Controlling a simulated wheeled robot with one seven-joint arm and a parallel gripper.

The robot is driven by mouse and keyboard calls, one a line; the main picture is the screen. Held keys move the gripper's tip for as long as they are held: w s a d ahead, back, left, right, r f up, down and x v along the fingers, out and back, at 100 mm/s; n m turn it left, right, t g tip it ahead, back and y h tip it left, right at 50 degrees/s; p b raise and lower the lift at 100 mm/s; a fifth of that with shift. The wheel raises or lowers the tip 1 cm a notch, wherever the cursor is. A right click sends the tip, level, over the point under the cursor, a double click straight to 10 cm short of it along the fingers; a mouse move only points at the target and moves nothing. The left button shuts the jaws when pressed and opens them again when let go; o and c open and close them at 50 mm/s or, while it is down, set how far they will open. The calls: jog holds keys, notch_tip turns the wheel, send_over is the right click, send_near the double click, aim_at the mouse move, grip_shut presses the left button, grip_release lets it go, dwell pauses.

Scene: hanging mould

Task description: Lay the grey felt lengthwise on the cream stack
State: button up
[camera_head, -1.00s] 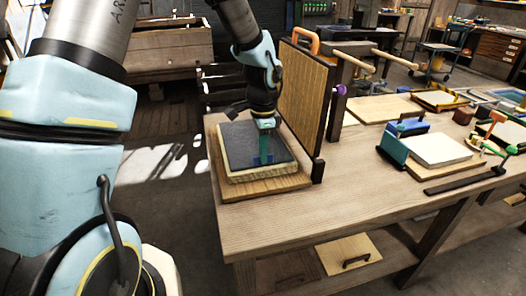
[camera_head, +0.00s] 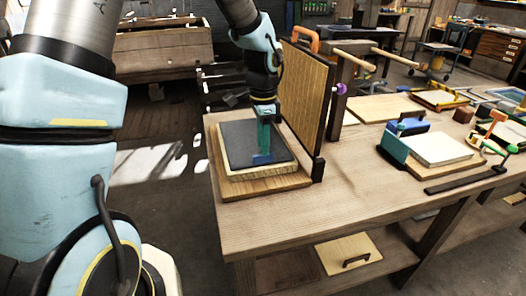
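The grey felt (camera_head: 240,142) lies flat on top of the cream stack (camera_head: 262,174), with its long side running along the stack. The stack's cream edge shows along the front and right. My gripper (camera_head: 264,152) points down over the right part of the felt, its green fingers low over it. A small blue piece shows at the finger ends, at or just above the felt. I cannot tell whether the fingers are apart or touch the felt. My gripper hides a small part of the felt.
The stack rests on a wooden board (camera_head: 268,184) at the bench's left end. An upright framed mould (camera_head: 304,95) stands close behind and right of my gripper. The bench front (camera_head: 350,205) is clear. A white block (camera_head: 440,149) and blue holder (camera_head: 393,147) stand right.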

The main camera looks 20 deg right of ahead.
notch_tip(320, 180, up, 9)
jog(key=s+a+f+n, duration=0.2)
jog(key=a+n, duration=0.7)
jog(key=a, duration=0.6)
jog(key=s+a+f+n+t, duration=0.1)
jog(key=s+a+f+n, duration=0.1)
jog(key=a+n, duration=0.7)
jog(key=a, duration=0.6)
jog(key=shift+f+t+b, duration=0.3)
jog(key=shift+b, duration=0.05)
jog(key=shift+a, duration=0.1)
